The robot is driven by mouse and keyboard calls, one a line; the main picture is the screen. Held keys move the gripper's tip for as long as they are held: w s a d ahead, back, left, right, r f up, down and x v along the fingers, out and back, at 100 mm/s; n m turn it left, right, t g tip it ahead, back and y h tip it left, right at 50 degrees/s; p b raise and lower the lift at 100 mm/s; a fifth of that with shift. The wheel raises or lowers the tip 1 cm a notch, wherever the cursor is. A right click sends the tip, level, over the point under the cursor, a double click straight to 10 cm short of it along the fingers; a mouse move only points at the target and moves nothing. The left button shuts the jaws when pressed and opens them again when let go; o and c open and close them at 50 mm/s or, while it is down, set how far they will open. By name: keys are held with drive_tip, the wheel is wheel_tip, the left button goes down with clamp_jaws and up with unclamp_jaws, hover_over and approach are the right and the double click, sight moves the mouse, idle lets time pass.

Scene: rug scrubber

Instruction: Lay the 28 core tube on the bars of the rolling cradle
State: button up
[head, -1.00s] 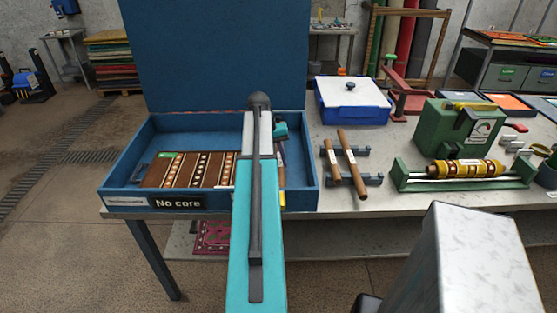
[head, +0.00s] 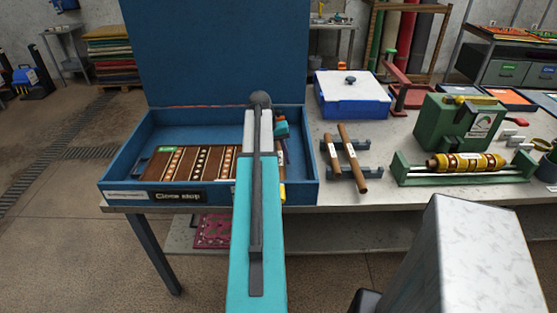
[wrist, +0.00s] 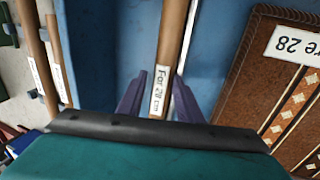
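The core tube (wrist: 172,45), brown with a white label reading "For 28 cm", lies in or over the blue box in the wrist view. In the head view my arm hides most of that spot. My gripper (wrist: 162,85) has one purple finger on each side of the tube, close to its edges; whether they press on it I cannot tell. In the head view my gripper is behind my teal arm, over the right part of the box. A green stand with metal bars (head: 465,180), apparently the rolling cradle, stands on the right, with a yellow and brown patterned roll (head: 467,163) on it.
The blue box (head: 115,185) has a raised lid (head: 215,50) behind. A patterned brown rug (head: 188,166) lies in it. Two more brown tubes (head: 352,160) rest on dark holders between box and cradle. A green machine (head: 450,122) and a blue-white case (head: 350,95) stand behind.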

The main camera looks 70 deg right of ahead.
drive_tip(key=shift+w+a+f, duration=0.25)
drive_tip(key=shift+a+f, duration=0.15)
drive_tip(key=shift+f, duration=0.1)
drive_tip(key=shift+w+d+r+p, duration=0.1)
drive_tip(key=shift+w+r+p, duration=0.15)
drive_tip(key=shift+r+p, duration=0.4)
drive_tip(key=s+d+p+v, duration=0.1)
drive_tip(key=p+v, duration=0.6)
drive_tip(key=v, duration=0.6)
drive_tip(key=shift+a+r, duration=0.25)
drive_tip(key=shift+a, duration=0.05)
